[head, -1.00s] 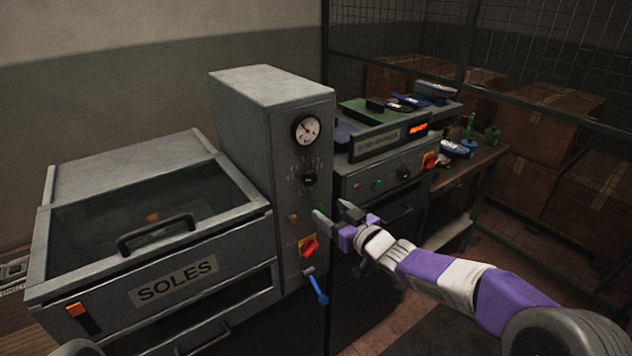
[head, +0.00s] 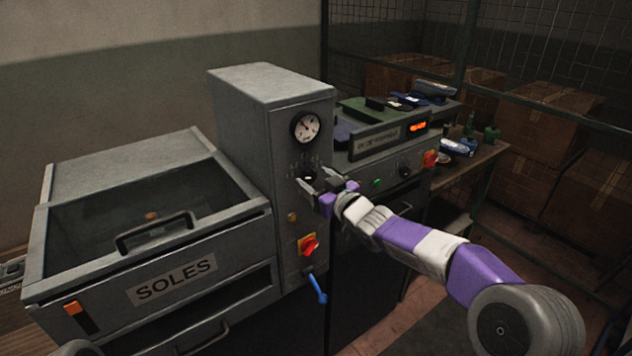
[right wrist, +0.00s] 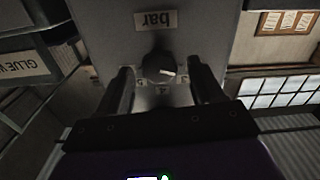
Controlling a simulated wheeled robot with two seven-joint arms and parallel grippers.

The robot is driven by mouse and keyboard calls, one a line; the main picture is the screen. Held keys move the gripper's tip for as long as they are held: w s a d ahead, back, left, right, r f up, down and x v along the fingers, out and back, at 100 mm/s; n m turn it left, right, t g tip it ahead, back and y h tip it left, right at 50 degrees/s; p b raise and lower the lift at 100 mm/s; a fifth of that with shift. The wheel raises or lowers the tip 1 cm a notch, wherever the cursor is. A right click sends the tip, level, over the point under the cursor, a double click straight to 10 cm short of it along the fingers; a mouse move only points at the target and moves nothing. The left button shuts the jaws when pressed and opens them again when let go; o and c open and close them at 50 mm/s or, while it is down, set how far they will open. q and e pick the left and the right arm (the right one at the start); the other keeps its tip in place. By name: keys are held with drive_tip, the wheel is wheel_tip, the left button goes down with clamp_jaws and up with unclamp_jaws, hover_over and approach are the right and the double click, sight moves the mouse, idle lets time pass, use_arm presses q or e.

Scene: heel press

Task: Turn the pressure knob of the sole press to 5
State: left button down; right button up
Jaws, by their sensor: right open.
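The sole press has a grey control column (head: 285,130) with a round gauge (head: 306,127) near its top. The dark pressure knob (head: 308,174) is below the gauge, partly behind my right gripper (head: 317,178). In the right wrist view the knob (right wrist: 158,67) lies between the open fingers of my right gripper (right wrist: 163,82), with a visible gap on each side. Its white mark points right in that upside-down picture, away from the label that seems to read 5 (right wrist: 141,83). My left gripper is not in view.
Below the knob are a red switch on a yellow plate (head: 308,245) and a blue lever (head: 317,289). The SOLES drawer unit (head: 172,279) stands left. A second machine (head: 378,150) with a lit display is close on the right, behind my right arm.

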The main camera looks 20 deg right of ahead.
drive_tip(key=shift+c, duration=0.4)
drive_tip(key=c, duration=1)
drive_tip(key=m+p, duration=0.4)
drive_tip(key=shift+d+r, duration=0.1)
drive_tip(key=m+p, duration=0.4)
drive_tip(key=m, duration=0.1)
drive_tip(key=shift+m, duration=0.3)
drive_tip(key=m+p, duration=0.3)
drive_tip(key=m, duration=0.3)
drive_tip(key=shift+d, duration=0.1)
drive_tip(key=m, duration=0.1)
drive_tip(key=m+p, duration=0.1)
drive_tip(key=m, duration=0.1)
drive_tip(key=m+p, duration=0.1)
drive_tip(key=m, duration=0.1)
drive_tip(key=shift+f, duration=0.25)
